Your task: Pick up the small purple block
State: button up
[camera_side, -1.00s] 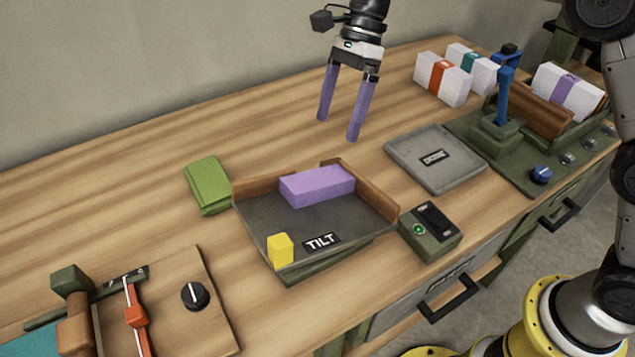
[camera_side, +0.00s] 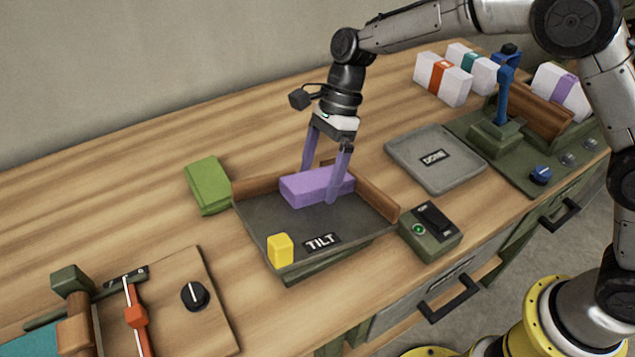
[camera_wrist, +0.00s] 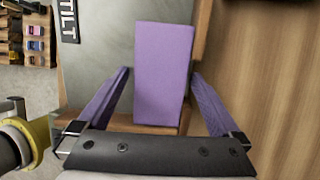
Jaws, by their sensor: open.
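The purple block (camera_side: 312,186) lies flat on the dark tray marked TILT (camera_side: 285,219), against its wooden back rim. It is the only purple block in view and is a long bar. My gripper (camera_side: 322,184) is open, with its purple fingers lowered at the block, one behind it and one in front. In the wrist view the block (camera_wrist: 163,75) lies between the two spread fingers (camera_wrist: 160,95), with a gap on each side. I cannot tell exactly how low the fingertips are.
A yellow block (camera_side: 280,249) stands at the tray's front corner. A green block (camera_side: 208,185) lies left of the tray. A switch box (camera_side: 431,233) and a grey DONE tray (camera_side: 412,160) are to the right. White banded stacks (camera_side: 443,79) stand at the back right.

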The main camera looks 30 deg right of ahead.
jog(key=shift+c, duration=0.2)
jog(key=c, duration=1.3)
jog(key=shift+r, duration=0.1)
jog(key=shift+c, duration=0.2)
